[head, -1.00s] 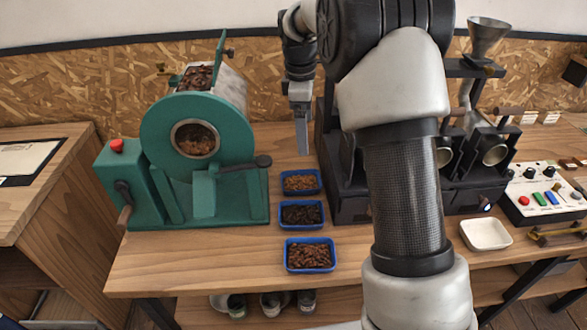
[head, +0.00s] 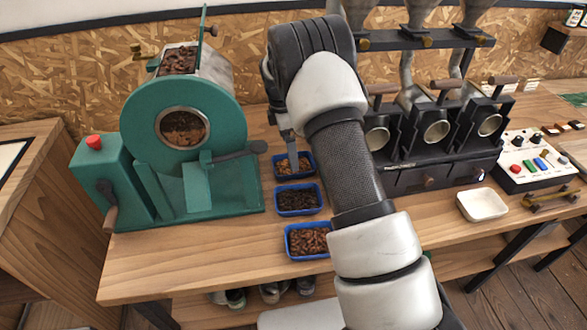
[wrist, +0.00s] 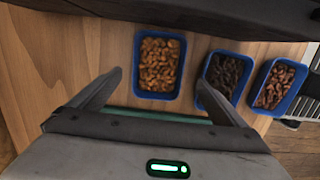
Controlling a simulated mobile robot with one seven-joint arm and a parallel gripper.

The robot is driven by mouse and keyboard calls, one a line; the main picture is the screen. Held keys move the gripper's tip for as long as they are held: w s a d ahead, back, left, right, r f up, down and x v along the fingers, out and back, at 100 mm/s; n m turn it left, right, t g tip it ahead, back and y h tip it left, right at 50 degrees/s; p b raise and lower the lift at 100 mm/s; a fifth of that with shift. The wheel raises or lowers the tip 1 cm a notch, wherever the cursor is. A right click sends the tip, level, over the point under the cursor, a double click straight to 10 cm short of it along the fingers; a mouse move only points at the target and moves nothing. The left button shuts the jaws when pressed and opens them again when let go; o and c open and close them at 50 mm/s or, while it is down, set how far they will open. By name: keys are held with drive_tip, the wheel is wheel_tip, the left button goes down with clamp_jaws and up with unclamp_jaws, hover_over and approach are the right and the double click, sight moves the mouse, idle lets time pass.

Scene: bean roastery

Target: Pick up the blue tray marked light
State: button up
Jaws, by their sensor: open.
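Three blue trays of beans stand in a row on the wooden table. The far tray (head: 308,175) holds the lightest, orange-brown beans, the middle tray (head: 278,203) near-black beans, and the near tray (head: 291,250) reddish-brown beans. No "light" marking is legible. My gripper (head: 291,150) is at the far tray, partly hidden by my arm in the head view. In the wrist view, my open gripper (wrist: 160,80) has its fingers on either side of the light-bean tray (wrist: 137,80), nothing held. The right finger overlaps the edge of the dark-bean tray (wrist: 208,62).
A green drum roaster (head: 225,120) stands close left of the trays. A black machine (head: 440,165) with funnels stands to the right. A white empty dish (head: 483,205) and a control panel (head: 537,160) are farther right. The table's front left is clear.

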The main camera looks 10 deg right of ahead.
drive_tip(key=shift+w+d+f, duration=0.1)
drive_tip(key=shift+d+f, duration=0.05)
drive_tip(key=shift+f, duration=0.95)
drive_tip(key=shift+w+d+f, duration=0.1)
drive_tip(key=shift+d+f, duration=0.1)
drive_tip(key=shift+f, duration=0.9)
drive_tip(key=shift+d+f, duration=0.15)
drive_tip(key=shift+f, duration=0.95)
drive_tip(key=c, duration=1.1)
drive_tip(key=shift+r, duration=0.1)
